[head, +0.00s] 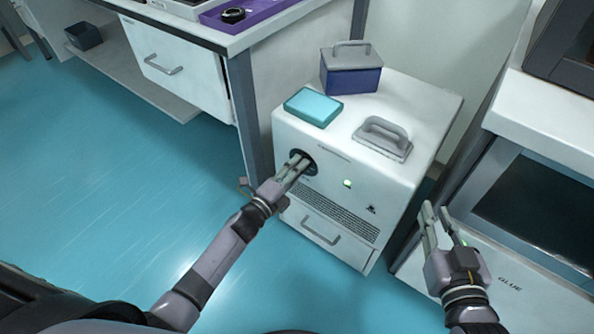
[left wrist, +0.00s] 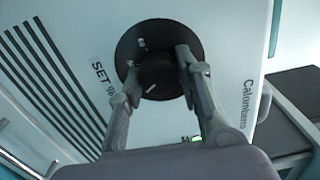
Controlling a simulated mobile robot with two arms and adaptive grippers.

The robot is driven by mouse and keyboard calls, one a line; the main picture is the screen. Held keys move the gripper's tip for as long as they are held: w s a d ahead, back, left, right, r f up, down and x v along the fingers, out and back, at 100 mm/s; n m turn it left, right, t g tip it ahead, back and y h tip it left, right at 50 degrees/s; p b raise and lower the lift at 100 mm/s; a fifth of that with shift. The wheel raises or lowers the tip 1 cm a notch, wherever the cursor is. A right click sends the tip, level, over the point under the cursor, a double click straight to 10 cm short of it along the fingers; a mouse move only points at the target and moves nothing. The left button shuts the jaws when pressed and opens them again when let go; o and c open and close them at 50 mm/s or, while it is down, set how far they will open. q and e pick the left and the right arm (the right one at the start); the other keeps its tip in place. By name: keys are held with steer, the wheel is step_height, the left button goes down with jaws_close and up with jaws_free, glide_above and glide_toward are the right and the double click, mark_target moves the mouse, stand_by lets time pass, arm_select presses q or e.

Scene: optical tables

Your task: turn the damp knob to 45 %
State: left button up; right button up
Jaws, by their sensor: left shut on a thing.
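The knob (left wrist: 158,80) is dark and round, with a pale pointer line, on a black dial plate (left wrist: 128,46) on the front of a white cabinet (head: 360,212). The word SET and a % sign are printed beside the dial in the left wrist view. My left gripper (head: 299,163) reaches the dial in the head view. In the left wrist view its two fingers (left wrist: 162,82) are shut on the knob, one on each side. Most dial marks are hidden or too small to read. My right gripper (head: 438,222) is open and empty, right of the cabinet.
On the cabinet top are a cyan box (head: 313,107), a blue box with a grey lid (head: 350,75) and a grey handled tool (head: 383,138). A green light (head: 348,184) glows on the front. A drawer desk (head: 178,65) stands left, another bench (head: 545,120) right.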

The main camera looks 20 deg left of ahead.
arm_select(q)
steer(key=shift+f, duration=0.1)
arm_select(e)
steer(key=shift+w+r, duration=0.1)
steer(key=shift+r, duration=0.2)
arm_select(q)
steer(key=o, duration=1.2)
steer(key=shift+c, duration=0.2)
steer(key=v, duration=1.2)
